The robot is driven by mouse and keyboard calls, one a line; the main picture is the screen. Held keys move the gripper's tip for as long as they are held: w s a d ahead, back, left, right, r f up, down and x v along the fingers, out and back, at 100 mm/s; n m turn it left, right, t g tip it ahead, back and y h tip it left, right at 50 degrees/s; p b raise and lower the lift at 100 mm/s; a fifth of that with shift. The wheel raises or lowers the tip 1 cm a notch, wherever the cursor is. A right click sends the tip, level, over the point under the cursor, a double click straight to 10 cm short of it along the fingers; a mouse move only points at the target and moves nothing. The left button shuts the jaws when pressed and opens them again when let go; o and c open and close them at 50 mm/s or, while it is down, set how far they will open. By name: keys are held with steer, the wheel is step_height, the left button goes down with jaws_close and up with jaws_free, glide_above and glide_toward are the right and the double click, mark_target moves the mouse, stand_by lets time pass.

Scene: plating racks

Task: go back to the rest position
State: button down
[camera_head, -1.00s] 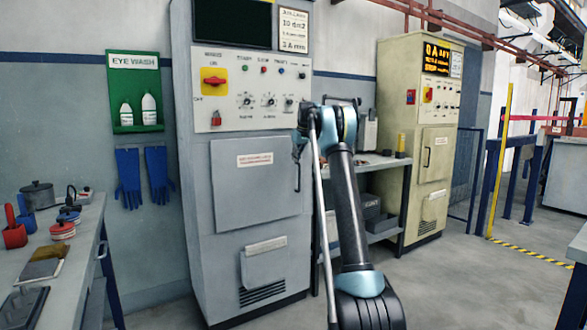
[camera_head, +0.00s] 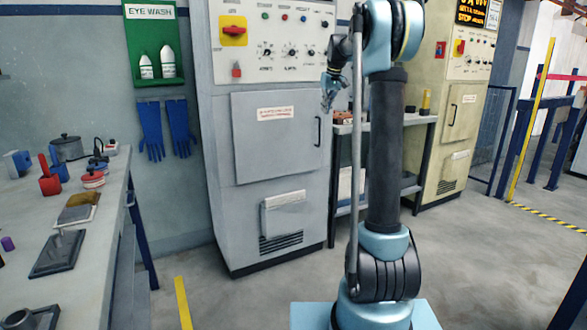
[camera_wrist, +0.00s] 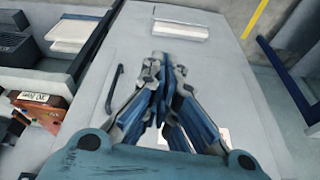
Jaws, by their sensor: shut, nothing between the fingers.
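My gripper (camera_head: 328,93) hangs at the end of my raised, folded arm in the head view, in front of the grey cabinet (camera_head: 275,190) near its upper right part. In the wrist view my gripper (camera_wrist: 162,62) has its fingertips together, with nothing between them. Behind the fingers the wrist view shows the grey cabinet's front with its handle (camera_wrist: 115,88) and a pale vent cover (camera_wrist: 180,29). My gripper looks apart from the cabinet, though the gap is hard to judge.
A grey bench (camera_head: 98,245) with several tools and pots stands at the left. A shelf table (camera_head: 408,121) stands right of the grey cabinet, then a beige cabinet (camera_head: 462,130). A green eye wash board (camera_head: 154,45) and blue gloves (camera_head: 151,130) hang on the wall.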

steer(key=s+d+f+m, duration=0.1)
steer(key=s+f, duration=0.2)
steer(key=s, duration=0.7)
steer(key=s+d+f, duration=0.1)
steer(key=s+f, duration=0.1)
steer(key=s, duration=0.8)
steer(key=s+d+f+m, duration=0.1)
steer(key=s+f, duration=0.2)
steer(key=s, duration=0.7)
steer(key=s+d+f+m+g+h, duration=0.1)
steer(key=s+f+m, duration=0.1)
steer(key=s+f, duration=1.9)
steer(key=s, duration=0.4)
steer(key=shift+d+f+h, duration=0.3)
steer(key=shift+d, duration=0.05)
